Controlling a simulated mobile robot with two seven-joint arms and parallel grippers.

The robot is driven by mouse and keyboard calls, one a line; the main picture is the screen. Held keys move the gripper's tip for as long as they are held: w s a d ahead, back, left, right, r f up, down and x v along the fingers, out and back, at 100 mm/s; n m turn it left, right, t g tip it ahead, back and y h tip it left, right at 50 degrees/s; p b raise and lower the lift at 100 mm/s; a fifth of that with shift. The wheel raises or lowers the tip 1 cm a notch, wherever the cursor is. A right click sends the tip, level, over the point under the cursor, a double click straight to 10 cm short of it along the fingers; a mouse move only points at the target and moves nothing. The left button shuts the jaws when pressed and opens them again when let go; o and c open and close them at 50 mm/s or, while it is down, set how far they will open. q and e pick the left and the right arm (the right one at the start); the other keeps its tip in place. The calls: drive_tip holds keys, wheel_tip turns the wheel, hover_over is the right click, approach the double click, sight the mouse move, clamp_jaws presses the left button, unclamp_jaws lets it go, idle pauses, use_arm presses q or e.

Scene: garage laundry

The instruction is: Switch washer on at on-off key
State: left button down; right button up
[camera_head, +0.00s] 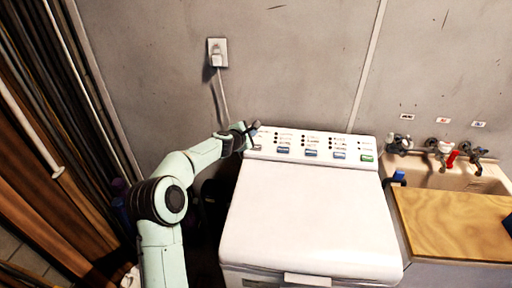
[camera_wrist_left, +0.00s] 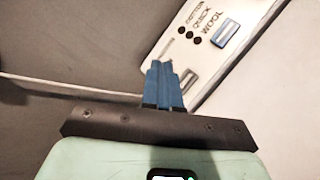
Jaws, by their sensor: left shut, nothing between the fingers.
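The white washer (camera_head: 310,215) stands in the middle of the head view, its lid closed. Its control panel (camera_head: 325,139) runs along the back, with several blue keys (camera_head: 311,154) and a green key (camera_head: 366,158) at the right end. My left gripper (camera_head: 254,128) is shut and empty at the panel's left end, where it partly covers the panel. In the left wrist view its blue fingertips (camera_wrist_left: 163,68) are together beside a grey key (camera_wrist_left: 189,79). I cannot tell whether they touch it. A blue key (camera_wrist_left: 225,34) lies farther along. My right gripper is not in view.
A wall socket with a plug (camera_head: 217,58) and hanging cord is behind the washer. A sink (camera_head: 455,178) with taps and a wooden board (camera_head: 455,222) stands at the right. The washer's top is clear.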

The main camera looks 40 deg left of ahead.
sight(257, 145)
use_arm(q)
drive_tip(key=shift+w+a+f+b, duration=0.25)
drive_tip(key=shift+w+f, duration=0.25)
drive_tip(key=shift+f, duration=0.85)
drive_tip(key=shift+w+a+f+b, duration=0.25)
drive_tip(key=shift+w+f, duration=0.3)
drive_tip(key=shift+f, duration=0.8)
drive_tip(key=shift+w+a+f+b, duration=0.25)
drive_tip(key=shift+w+f, duration=0.25)
drive_tip(key=shift+f, duration=0.85)
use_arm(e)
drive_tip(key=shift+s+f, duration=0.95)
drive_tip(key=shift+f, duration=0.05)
use_arm(q)
drive_tip(key=shift+w+a+f, duration=0.1)
drive_tip(key=shift+w+f, duration=0.05)
drive_tip(key=shift+f, duration=0.2)
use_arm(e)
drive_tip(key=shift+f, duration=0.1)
use_arm(q)
drive_tip(key=shift+w+f, duration=0.1)
drive_tip(key=shift+f, duration=0.65)
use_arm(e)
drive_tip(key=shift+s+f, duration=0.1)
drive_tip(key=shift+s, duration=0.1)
use_arm(q)
drive_tip(key=shift+s+r, duration=0.25)
drive_tip(key=shift+r, duration=0.65)
